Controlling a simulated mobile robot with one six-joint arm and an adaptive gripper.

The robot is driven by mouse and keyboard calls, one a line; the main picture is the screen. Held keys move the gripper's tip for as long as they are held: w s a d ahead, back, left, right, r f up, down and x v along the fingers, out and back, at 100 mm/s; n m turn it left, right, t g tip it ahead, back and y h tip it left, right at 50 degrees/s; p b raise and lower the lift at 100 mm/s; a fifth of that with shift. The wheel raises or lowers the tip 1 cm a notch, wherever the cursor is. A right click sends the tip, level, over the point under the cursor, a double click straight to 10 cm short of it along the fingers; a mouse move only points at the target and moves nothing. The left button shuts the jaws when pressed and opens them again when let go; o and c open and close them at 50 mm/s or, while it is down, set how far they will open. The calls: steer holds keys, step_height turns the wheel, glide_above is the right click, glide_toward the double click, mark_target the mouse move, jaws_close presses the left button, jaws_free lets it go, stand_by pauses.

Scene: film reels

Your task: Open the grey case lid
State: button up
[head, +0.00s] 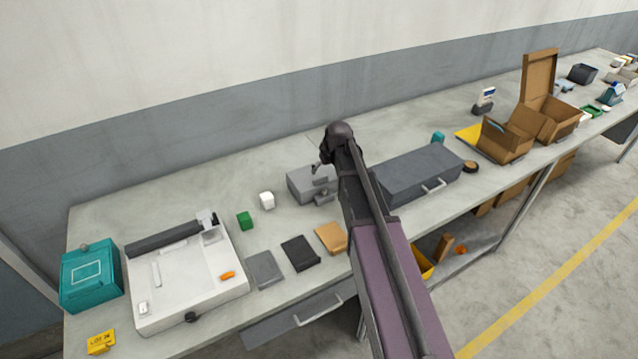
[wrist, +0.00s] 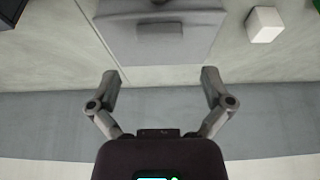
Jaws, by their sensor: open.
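A small light grey box (head: 307,186) with a knob-like part at its front stands on the bench, partly hidden by my arm. It also shows at the top of the wrist view (wrist: 160,38), its top looking closed. A larger, flat dark grey case (head: 410,172) with a front handle lies shut just right of my arm. I cannot tell which one the task calls the grey case. My gripper (wrist: 160,76) is open and empty, its fingers spread at the wall side of the light grey box. In the head view my gripper (head: 325,165) is above that box.
A white cube (head: 267,200) and a green cube (head: 245,221) stand left of the light grey box. Grey, black and tan flat pieces lie in front. A white device (head: 190,285) and teal box (head: 92,274) are at left; cardboard boxes (head: 552,118) at right.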

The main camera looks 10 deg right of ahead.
mark_target(319, 178)
steer(key=shift+b+x, duration=3.1)
steer(key=shift+x, duration=0.5)
steer(key=c, duration=1)
steer(key=shift+a, duration=0.2)
steer(key=shift+c, duration=0.3)
steer(key=shift+r, duration=0.1)
